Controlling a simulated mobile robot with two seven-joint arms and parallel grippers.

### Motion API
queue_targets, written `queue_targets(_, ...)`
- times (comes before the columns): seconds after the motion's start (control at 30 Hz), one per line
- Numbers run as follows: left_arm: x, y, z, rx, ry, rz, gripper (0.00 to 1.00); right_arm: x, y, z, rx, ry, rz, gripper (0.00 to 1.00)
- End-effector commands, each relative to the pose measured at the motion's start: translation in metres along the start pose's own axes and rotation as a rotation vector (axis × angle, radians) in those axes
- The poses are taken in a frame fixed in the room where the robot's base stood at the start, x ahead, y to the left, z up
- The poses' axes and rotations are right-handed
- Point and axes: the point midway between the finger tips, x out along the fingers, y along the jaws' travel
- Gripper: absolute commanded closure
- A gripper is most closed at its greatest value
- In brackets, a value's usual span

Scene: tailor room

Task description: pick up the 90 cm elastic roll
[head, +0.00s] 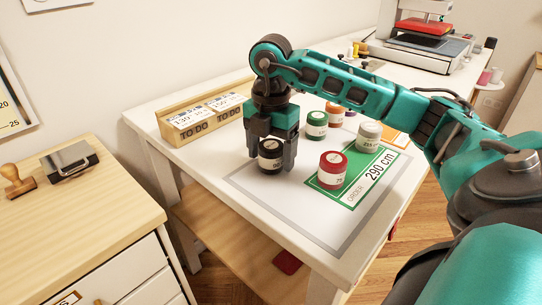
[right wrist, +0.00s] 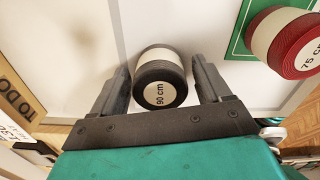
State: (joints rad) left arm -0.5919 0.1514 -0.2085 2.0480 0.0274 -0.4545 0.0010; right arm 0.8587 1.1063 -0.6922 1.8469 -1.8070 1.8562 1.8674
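The 90 cm elastic roll is a black roll with a white label (head: 270,160), on the grey-outlined area of the white table. In the right wrist view the 90 cm roll (right wrist: 160,82) shows its "90 cm" label between the fingers. My right gripper (head: 272,148) points down over the roll with one finger on each side. In the right wrist view the gripper (right wrist: 162,88) is open, with a narrow gap at the right finger; contact at the left finger is hard to tell. My left gripper is not in view.
A red 75 cm roll (head: 331,170) stands close to the right on the green order card (head: 352,193). A green roll (head: 317,124), a white roll (head: 369,135) and an orange roll (head: 334,113) stand behind. A wooden TO DO rack (head: 208,126) is at the back left.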

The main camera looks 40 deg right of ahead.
Motion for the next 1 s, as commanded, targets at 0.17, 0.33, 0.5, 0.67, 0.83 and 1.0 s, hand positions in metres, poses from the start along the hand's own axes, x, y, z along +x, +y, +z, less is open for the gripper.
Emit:
queue_targets(0.17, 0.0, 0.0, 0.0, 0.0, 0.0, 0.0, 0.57, 0.0, 0.0, 0.0, 0.0, 0.0, 0.0, 0.41)
queue_targets(0.33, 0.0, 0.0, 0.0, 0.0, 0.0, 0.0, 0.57, 0.0, 0.0, 0.0, 0.0, 0.0, 0.0, 0.57)
queue_targets(0.5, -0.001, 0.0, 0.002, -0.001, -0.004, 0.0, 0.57, 0.0, 0.0, 0.0, 0.0, 0.0, 0.0, 0.73)
queue_targets(0.67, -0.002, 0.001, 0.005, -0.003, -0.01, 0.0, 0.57, -0.001, 0.0, 0.0, 0.0, 0.0, 0.0, 0.76)
queue_targets(0.83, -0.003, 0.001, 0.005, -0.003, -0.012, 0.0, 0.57, -0.003, 0.0, 0.0, 0.0, 0.0, 0.001, 0.76)
queue_targets(1.0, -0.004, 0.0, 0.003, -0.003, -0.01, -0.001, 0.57, -0.016, 0.001, 0.0, 0.0, -0.001, 0.004, 0.76)
